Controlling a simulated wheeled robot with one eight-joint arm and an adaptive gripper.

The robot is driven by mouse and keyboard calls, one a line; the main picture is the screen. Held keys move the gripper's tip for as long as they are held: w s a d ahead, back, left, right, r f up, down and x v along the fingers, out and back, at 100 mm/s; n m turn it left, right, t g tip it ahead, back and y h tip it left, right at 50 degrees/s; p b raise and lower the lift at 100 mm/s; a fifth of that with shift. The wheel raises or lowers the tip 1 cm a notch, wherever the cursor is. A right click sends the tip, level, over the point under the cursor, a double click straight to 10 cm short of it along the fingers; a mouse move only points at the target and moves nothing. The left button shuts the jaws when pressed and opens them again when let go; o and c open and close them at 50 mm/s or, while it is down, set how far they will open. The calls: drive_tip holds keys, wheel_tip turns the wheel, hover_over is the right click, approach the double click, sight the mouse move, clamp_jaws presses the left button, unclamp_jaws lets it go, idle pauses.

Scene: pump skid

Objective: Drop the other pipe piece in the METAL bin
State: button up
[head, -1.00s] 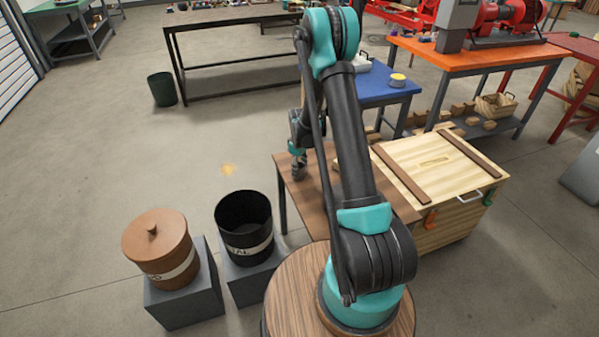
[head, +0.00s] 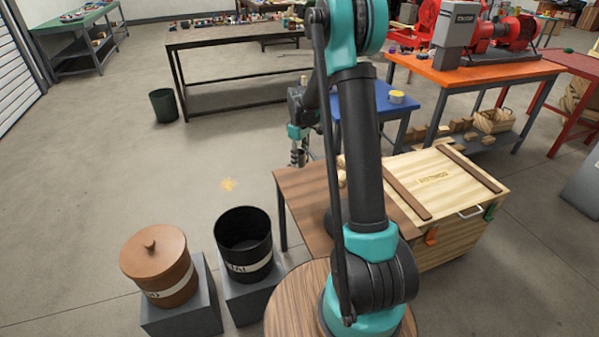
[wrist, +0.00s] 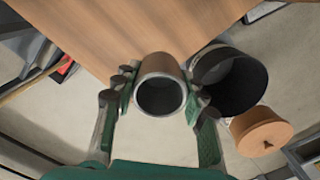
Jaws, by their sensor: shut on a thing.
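My gripper (wrist: 160,100) is shut on a grey metal pipe piece (wrist: 160,66), whose round open end faces the wrist camera. The METAL bin (head: 246,268) is a black open-topped bucket with a pale label, only partly readable, on a grey block. It also shows in the wrist view (wrist: 232,85), to the right of the pipe piece. Its inside looks dark and empty from here.
A brown lidded bin (head: 158,266) stands on a grey block left of the METAL bin. The brown table (head: 300,190) and a wooden crate (head: 470,210) stand to the right. A small dark bin (head: 164,106) is on the floor farther back.

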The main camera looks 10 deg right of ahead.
drive_tip(key=shift+r, duration=2.7)
